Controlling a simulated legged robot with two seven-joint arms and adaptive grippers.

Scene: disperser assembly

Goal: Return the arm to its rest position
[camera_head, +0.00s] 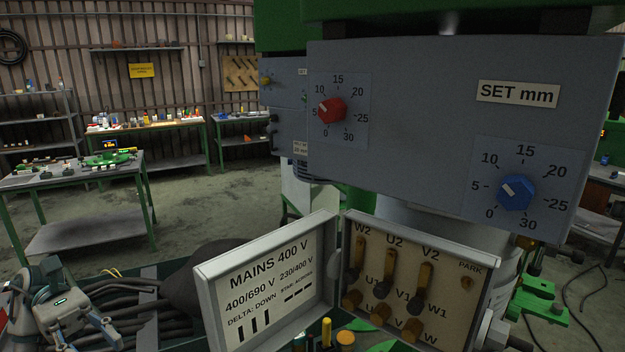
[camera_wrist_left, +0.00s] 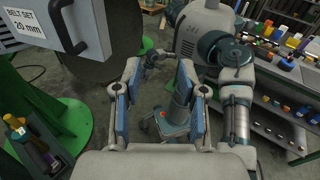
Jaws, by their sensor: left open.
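My left gripper (camera_head: 88,338) is at the lower left of the head view, beside a bundle of dark cables and apart from the machine. In the left wrist view, its two blue-padded fingers (camera_wrist_left: 157,95) are spread wide with nothing between them. Grey and teal arm links of mine (camera_wrist_left: 232,60) show behind and to the right of the fingers.
An open terminal box (camera_head: 418,285) with brass links and a labelled lid (camera_head: 265,285) stands right of the gripper. Above is a grey panel (camera_head: 420,110) with a red knob (camera_head: 331,110) and a blue knob (camera_head: 515,192). Dark cables (camera_head: 120,300) lie nearby.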

